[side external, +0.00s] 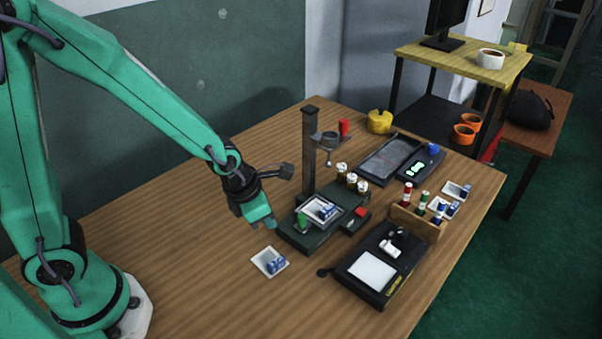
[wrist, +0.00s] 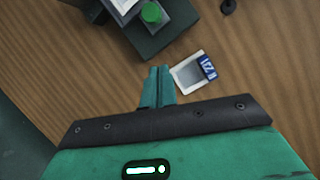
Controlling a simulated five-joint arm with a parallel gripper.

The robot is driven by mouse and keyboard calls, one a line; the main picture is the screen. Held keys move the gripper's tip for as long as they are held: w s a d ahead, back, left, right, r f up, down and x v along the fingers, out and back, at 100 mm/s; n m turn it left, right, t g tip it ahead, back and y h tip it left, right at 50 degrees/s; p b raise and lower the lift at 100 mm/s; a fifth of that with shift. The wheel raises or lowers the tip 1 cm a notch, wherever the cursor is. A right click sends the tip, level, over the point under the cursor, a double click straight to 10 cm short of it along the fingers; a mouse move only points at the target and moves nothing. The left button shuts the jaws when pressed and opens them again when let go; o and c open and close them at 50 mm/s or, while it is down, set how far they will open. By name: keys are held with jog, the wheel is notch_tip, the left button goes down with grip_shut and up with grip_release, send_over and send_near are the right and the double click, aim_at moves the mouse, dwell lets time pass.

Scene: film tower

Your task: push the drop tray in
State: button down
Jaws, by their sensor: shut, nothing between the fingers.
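The film tower stands mid-table, with a dark upright post (side external: 309,150) on a dark green base (side external: 302,238). A pale tray (side external: 312,206) with a blue-labelled item sits at the base; I take it as the drop tray, and cannot tell how far out it is. A green knob (side external: 302,222) stands at the base's near left; it also shows in the wrist view (wrist: 151,12). My gripper (side external: 262,222) is shut and empty, left of the base and apart from it. In the wrist view its fingertips (wrist: 158,70) point towards the base (wrist: 150,42).
A loose white plate with a blue-labelled piece (side external: 270,262) lies on the table near my gripper. A black box with a white panel (side external: 372,272), a wooden rack of bottles (side external: 418,222) and a dark tray (side external: 388,158) stand to the right. The left table area is clear.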

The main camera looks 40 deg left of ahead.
aim_at(296, 226)
jog(key=shift+w+f, duration=0.15)
jog(key=shift+f, duration=0.3)
jog(key=shift+w+d, duration=0.5)
jog(key=shift+w, duration=0.4)
jog(key=shift+w+d, duration=0.45)
jog(key=shift+w, duration=0.4)
jog(key=shift+w, duration=0.15)
jog(key=shift+w, duration=1.9)
jog(key=shift+w+r, duration=0.1)
jog(key=shift+w, duration=0.1)
jog(key=shift+r, duration=0.1)
